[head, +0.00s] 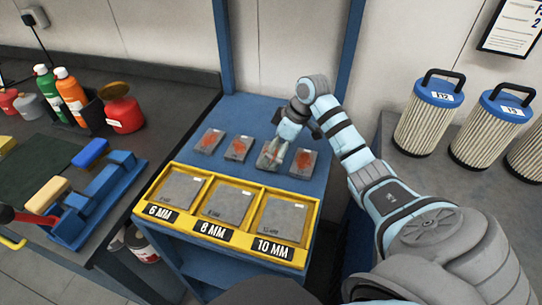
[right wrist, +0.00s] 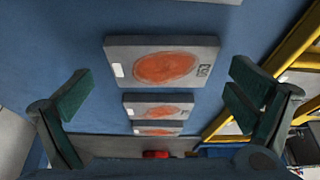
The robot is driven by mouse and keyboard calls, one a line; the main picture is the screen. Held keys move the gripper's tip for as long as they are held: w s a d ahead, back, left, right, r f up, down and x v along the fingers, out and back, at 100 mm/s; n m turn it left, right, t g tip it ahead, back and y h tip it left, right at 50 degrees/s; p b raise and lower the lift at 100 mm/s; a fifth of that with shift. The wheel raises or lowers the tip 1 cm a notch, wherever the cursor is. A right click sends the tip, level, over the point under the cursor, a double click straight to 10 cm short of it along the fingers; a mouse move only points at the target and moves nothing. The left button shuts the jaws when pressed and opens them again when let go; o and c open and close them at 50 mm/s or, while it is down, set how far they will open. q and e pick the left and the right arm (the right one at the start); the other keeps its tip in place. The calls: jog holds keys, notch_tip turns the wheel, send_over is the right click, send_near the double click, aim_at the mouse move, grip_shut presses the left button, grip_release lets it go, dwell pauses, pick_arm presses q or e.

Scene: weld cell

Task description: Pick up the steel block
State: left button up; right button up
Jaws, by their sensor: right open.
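Several grey steel blocks with red-orange patches lie flat in a row on the blue table. In the head view they run from the far-left block (head: 209,141) past the second block (head: 238,148) and the third block (head: 264,160) to the right-end block (head: 304,161). My right gripper (head: 280,150) is above the third block and partly covers it. In the right wrist view my right gripper (right wrist: 160,95) is open and empty, its green-padded fingers wide apart. One block (right wrist: 160,62) lies below and between them, with two more blocks (right wrist: 158,107) (right wrist: 157,131) beyond. My left gripper is not in view.
A yellow tray (head: 187,228) with 6, 8 and 10 MM compartments, each holding a grey plate, borders the row's near side. Blue posts (head: 226,45) rise behind. A dark bench (head: 180,112) with bottles stands left; filter canisters (head: 429,117) stand right.

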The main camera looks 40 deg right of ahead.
jog(key=shift+a+f, duration=0.1)
jog(key=shift+f, duration=0.35)
jog(key=shift+r, duration=0.1)
jog(key=shift+w, duration=0.1)
jog(key=c, duration=1.8)
jog(key=shift+c, duration=0.2)
